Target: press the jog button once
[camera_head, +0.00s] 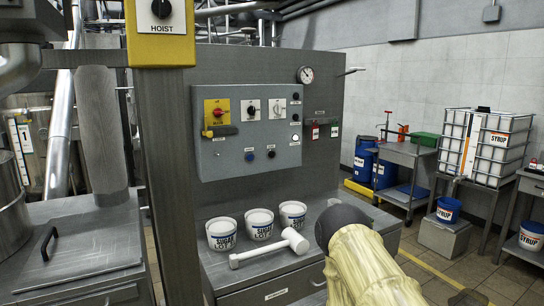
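A grey control panel (230,168) is mounted on the grey metal wall unit in the middle of the view. Small round fittings sit at the panel's right edge. A pale, sleeve-covered part with a dark round end, likely my arm, fills the lower right. My gripper's fingers do not show.
A grey post with a yellow hoist box (160,35) rises at left. Red and green tags (315,131) hang right of the panel. Carts stand farther right.

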